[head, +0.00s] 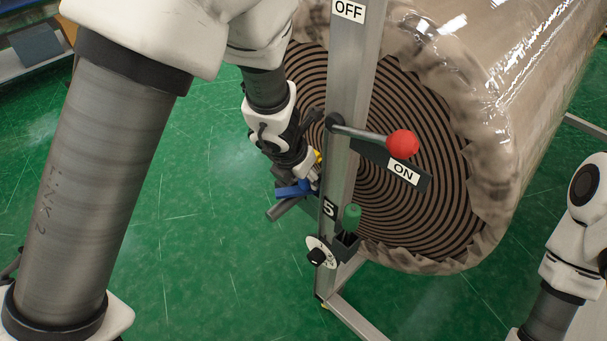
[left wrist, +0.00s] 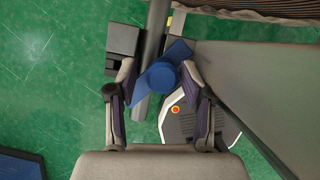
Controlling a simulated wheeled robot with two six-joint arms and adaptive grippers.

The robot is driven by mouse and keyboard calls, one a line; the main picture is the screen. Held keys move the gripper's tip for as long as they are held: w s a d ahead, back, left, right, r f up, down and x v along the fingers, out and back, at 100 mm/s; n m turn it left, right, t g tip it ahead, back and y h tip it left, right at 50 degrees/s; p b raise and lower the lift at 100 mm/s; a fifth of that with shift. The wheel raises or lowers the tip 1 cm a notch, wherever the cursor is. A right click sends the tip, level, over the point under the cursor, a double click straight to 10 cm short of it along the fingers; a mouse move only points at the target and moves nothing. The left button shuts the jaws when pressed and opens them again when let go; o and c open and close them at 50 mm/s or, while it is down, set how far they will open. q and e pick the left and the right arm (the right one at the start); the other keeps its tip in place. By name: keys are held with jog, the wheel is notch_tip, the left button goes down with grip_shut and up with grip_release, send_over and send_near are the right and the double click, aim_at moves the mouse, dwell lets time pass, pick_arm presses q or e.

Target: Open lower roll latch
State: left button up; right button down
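A blue latch (head: 292,190) sits low beside the grey metal post (head: 349,90). In the left wrist view it shows as a blue round knob (left wrist: 161,77) on a flat blue plate. My left gripper (head: 312,170) is at the latch, partly hidden by the post in the head view. In the left wrist view its two fingers (left wrist: 158,76) stand on either side of the knob, with a visible gap at the left finger, so it looks open. My right arm shows at the lower right of the head view, but its gripper is out of frame.
A large wrapped roll (head: 520,70) stands behind the post. A lever with a red ball (head: 403,144) points right at the ON label (head: 403,173). A green knob (head: 352,216) and a dial (head: 320,253) are lower on the post. Green floor lies open at left.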

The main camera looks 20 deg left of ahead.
pick_arm(q)
jog(key=shift+r, duration=0.1)
jog(key=v, duration=0.8)
jog(key=shift+d, duration=0.1)
